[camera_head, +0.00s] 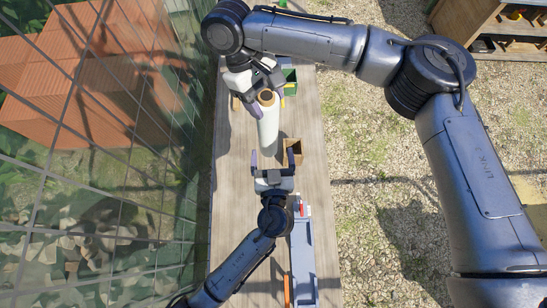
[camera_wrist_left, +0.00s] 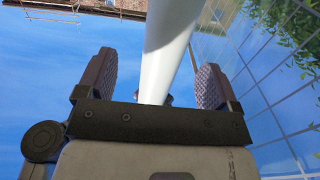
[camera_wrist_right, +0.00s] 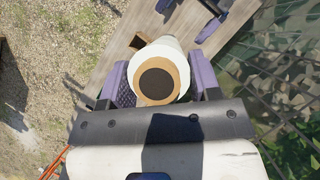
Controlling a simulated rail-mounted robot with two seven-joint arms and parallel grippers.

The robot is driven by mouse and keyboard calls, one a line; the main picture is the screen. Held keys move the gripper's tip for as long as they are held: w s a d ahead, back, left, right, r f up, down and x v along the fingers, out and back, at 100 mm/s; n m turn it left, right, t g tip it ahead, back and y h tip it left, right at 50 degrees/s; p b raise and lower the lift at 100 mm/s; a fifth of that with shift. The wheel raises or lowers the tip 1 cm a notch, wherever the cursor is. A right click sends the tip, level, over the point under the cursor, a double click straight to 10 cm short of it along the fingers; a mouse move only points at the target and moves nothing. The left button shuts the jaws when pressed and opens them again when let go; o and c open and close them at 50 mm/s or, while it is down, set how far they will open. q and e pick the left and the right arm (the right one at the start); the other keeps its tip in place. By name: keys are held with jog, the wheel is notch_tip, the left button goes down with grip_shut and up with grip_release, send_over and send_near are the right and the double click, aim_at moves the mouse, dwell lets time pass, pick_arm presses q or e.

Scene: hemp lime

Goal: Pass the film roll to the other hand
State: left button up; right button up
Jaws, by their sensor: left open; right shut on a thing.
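The film roll is a white tube (camera_head: 268,130) with a brown cardboard core end. It hangs above the table, and its core end faces the right wrist camera (camera_wrist_right: 145,87). My right gripper (camera_head: 262,97) is shut on the roll near its core end, with a finger on each side. My left gripper (camera_head: 273,160) is below in the head view, open, its fingers pointing up toward the roll's lower end. In the left wrist view the roll (camera_wrist_left: 167,50) runs between the two spread fingers, with gaps on both sides. How deep it sits between them is unclear.
A long wooden table (camera_head: 228,190) lies beneath both grippers. On it are a small brown box (camera_head: 293,147), a green container (camera_head: 290,77) and a long blue-grey object (camera_head: 302,260). A gridded wall (camera_head: 120,215) stands left; a wooden shelf (camera_head: 485,18) is at upper right.

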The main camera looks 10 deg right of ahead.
aim_at(272, 143)
pick_arm(q)
jog(key=shift+w+d, duration=0.15)
jog(key=shift+w, duration=1.4)
jog(key=shift+w+d, duration=0.1)
jog(key=shift+w, duration=1.45)
jog(key=shift+d, duration=0.1)
jog(key=c, duration=1)
pick_arm(e)
jog(key=shift+a, duration=0.1)
pick_arm(q)
jog(key=shift+c, duration=0.7)
pick_arm(e)
jog(key=o, duration=1.4)
jog(key=shift+r, duration=0.1)
